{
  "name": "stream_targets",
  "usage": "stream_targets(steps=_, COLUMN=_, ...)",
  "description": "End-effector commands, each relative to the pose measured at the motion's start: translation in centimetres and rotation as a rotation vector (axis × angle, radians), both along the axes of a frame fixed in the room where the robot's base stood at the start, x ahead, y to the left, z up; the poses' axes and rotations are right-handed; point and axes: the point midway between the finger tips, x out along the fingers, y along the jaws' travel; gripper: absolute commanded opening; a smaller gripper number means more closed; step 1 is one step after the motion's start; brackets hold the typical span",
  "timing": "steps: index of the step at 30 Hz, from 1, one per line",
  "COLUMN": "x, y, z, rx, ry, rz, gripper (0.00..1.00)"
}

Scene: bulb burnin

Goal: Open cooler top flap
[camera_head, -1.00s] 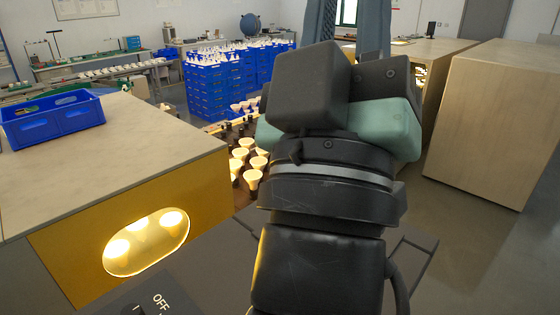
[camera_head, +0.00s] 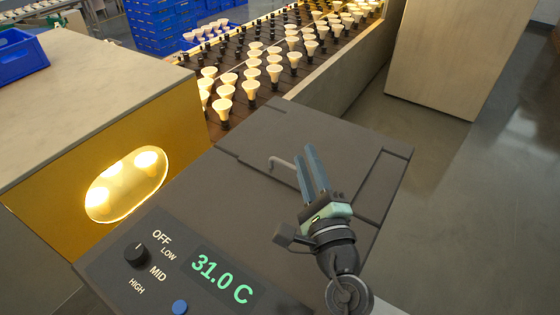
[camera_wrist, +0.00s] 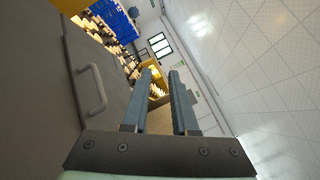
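The cooler (camera_head: 190,200) is a dark grey box with a dial and a green "31.0 C" display on its sloped front. Its top flap (camera_head: 345,150) lies flat and closed. A grey bar handle (camera_head: 281,162) stands on the flap; its right end is partly hidden behind my fingers. In the wrist view the handle (camera_wrist: 93,88) shows whole, left of my fingers. My gripper (camera_head: 308,152) is over the flap, beside the handle and not around it. In the wrist view my gripper (camera_wrist: 160,80) is open, with an empty gap between its two blue-grey fingers.
A wooden-topped cabinet with a lit oval window (camera_head: 127,185) adjoins the cooler on the left. A conveyor of glowing bulbs (camera_head: 255,75) runs behind. A pale wooden box (camera_head: 440,55) stands back right. The floor (camera_head: 480,200) on the right is clear.

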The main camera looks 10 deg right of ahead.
Motion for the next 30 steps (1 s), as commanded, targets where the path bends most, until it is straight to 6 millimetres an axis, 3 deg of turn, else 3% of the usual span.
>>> stream_targets(steps=1, x=-0.3, y=-0.3, z=-2.8, rx=-0.096, ry=0.073, rz=-0.011, gripper=0.27)
stream_targets(steps=3, x=-0.7, y=-0.3, z=-6.0, rx=-0.217, ry=0.157, rz=-0.010, gripper=0.27)
stream_targets(steps=6, x=-1.2, y=-0.3, z=-8.9, rx=-0.332, ry=0.236, rz=-0.001, gripper=0.27)
stream_targets(steps=8, x=-1.3, y=-0.3, z=-9.9, rx=-0.369, ry=0.261, rz=0.005, gripper=0.27)
stream_targets(steps=14, x=-0.2, y=-0.3, z=-10.4, rx=-0.394, ry=0.274, rz=0.009, gripper=0.27)
stream_targets(steps=30, x=8.3, y=-0.2, z=-11.4, rx=-0.393, ry=0.271, rz=0.009, gripper=0.27)
